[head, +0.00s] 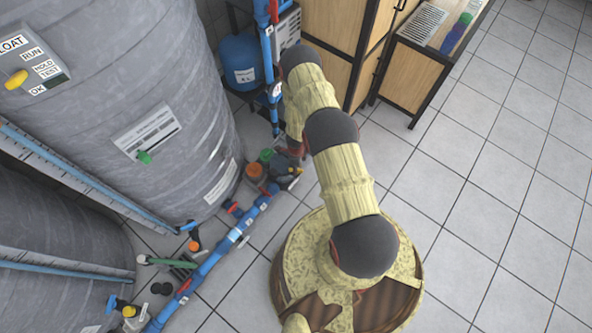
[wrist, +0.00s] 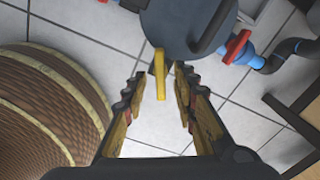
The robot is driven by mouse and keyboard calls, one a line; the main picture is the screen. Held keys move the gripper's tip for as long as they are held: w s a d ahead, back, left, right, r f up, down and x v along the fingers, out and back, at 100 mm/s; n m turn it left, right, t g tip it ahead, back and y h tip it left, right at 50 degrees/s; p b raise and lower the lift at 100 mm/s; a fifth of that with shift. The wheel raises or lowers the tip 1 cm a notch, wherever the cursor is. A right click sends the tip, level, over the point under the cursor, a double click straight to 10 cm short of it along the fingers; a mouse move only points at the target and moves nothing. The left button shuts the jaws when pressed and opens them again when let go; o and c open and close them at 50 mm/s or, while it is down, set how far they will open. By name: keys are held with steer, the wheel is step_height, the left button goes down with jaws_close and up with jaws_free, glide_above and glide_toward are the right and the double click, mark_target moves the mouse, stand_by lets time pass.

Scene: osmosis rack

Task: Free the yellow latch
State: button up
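The yellow latch (wrist: 160,72) is a narrow upright bar against the rim of a dark grey round housing (wrist: 178,22) in the wrist view. My gripper (wrist: 162,88) is open, with one finger on each side of the latch in that picture. Gaps show between the latch and both fingers, and I cannot tell how deep it sits between them. In the head view, a small yellow piece (head: 296,171) shows on the dark fitting by the tank foot, beside my gripper (head: 291,152), which is partly hidden by my arm.
A red valve handle (wrist: 237,46) on a blue pipe is right of the housing. The head view shows a large grey tank (head: 130,80), orange cap (head: 254,170), green cap (head: 265,155) and blue floor pipe (head: 215,258). A wooden cabinet (head: 330,25) stands behind. Tiled floor is free at right.

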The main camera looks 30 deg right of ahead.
steer(key=shift+f, duration=0.35)
steer(key=shift+c, duration=0.3)
jaws_close()
